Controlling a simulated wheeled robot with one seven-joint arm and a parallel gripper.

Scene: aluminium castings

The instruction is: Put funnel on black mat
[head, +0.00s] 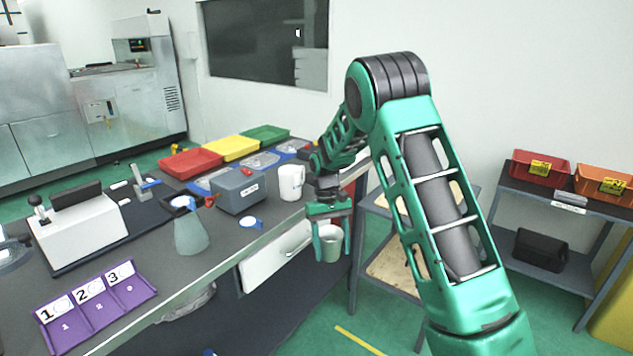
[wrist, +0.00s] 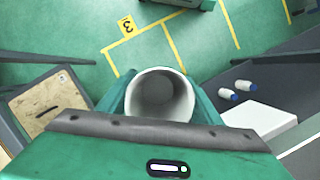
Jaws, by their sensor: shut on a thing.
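The funnel (head: 331,244) is a light grey, cup-like piece that widens towards its open top. My gripper (head: 331,235) is shut on it and holds it upright in the air, just off the right front edge of the workbench. In the wrist view the funnel (wrist: 160,95) shows from above between the green fingers, with its round mouth open and a grey inside. Whether it has a spout cannot be seen. A black mat (head: 137,216) lies on the bench at the left, partly covered by a white instrument and a small stand. My gripper is well to its right.
A shelf with bins (head: 540,168) is at the right. Bare bench top lies beside the flask.

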